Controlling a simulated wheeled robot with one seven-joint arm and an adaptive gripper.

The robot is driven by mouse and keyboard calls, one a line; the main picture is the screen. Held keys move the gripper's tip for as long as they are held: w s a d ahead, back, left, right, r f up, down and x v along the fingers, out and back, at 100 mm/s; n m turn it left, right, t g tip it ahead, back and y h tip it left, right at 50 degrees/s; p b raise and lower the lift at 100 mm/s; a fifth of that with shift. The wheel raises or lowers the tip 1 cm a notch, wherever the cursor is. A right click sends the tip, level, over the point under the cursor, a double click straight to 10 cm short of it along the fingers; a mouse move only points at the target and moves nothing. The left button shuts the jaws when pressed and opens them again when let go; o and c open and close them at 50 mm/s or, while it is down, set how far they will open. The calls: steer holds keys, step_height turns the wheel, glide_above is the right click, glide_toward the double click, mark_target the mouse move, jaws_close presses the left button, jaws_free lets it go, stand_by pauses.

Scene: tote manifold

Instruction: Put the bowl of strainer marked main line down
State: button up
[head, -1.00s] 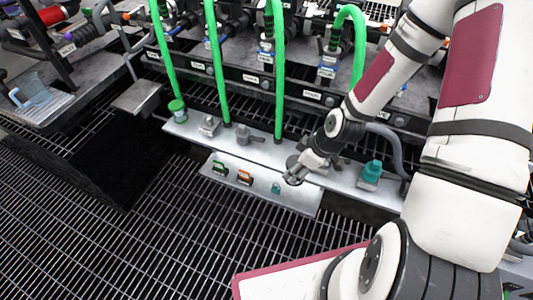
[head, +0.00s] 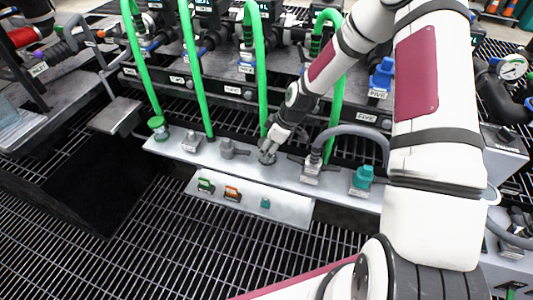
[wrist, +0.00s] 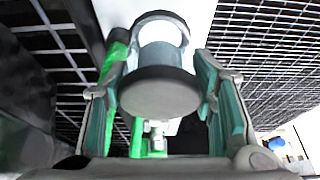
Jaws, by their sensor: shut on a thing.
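My gripper (head: 267,150) is over the long light metal shelf (head: 335,180), near the lower end of a green hose. In the wrist view its two fingers (wrist: 165,100) are closed on the sides of a cylindrical bowl (wrist: 158,92). The bowl has a flat grey disc end facing the camera and a pale, bright hollow-looking part beyond it. In the head view the bowl is small and mostly blocked by the gripper, so I cannot tell whether it touches the shelf. I cannot read a main line marking.
Grey fittings (head: 229,149), a green fitting (head: 157,127) and a teal one (head: 362,180) stand on the shelf. A lower metal ledge (head: 285,211) carries small green, orange and teal pieces. Green hoses (head: 262,80) rise behind. A grey hose (head: 358,131) arches at the right.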

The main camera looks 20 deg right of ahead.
steer(key=shift+w+f, duration=0.1)
steer(key=shift+w, duration=0.5)
steer(key=shift+s+f+b, duration=0.1)
steer(key=shift+f+b, duration=0.65)
steer(key=shift+f, duration=0.9)
steer(key=shift+f, duration=0.15)
steer(key=o, duration=1.2)
steer(key=p+v, duration=0.3)
steer(key=v, duration=0.9)
steer(key=shift+s+r+p, duration=0.1)
steer(key=shift+r+p, duration=0.15)
steer(key=shift+p, duration=0.15)
